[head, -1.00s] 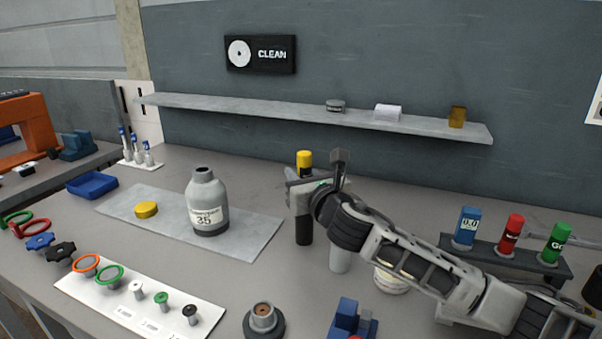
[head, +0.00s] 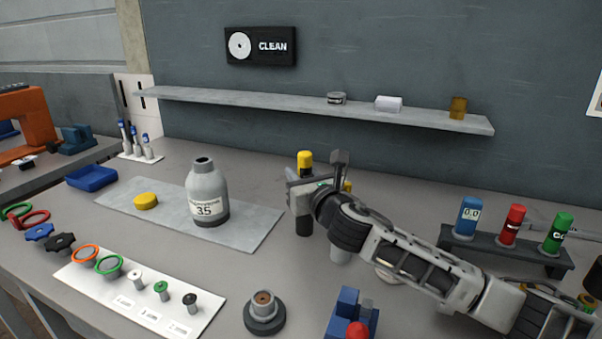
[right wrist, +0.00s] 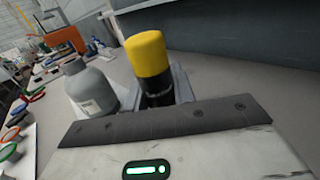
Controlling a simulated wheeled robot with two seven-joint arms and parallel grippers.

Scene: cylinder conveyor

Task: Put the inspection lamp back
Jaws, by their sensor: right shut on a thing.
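The inspection lamp appears to be the black cylinder with a yellow cap (head: 305,158). My right gripper (head: 304,190) is shut around its upper body, just below the cap. The lamp is roughly upright, and its dark lower end shows below the gripper, over the grey bench. I cannot tell whether it touches the bench. In the right wrist view the yellow cap (right wrist: 147,54) and part of the black body stand between the jaws. The lamp's middle is hidden by the gripper in the head view. My left gripper is not in view.
A grey bottle (head: 208,188) on a mat stands left of the lamp. A grey cylinder (head: 340,254) is partly hidden under my right arm. A rack (head: 490,247) with blue, red and green cylinders stands right. A blue block (head: 343,318) and round base (head: 264,318) are in front.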

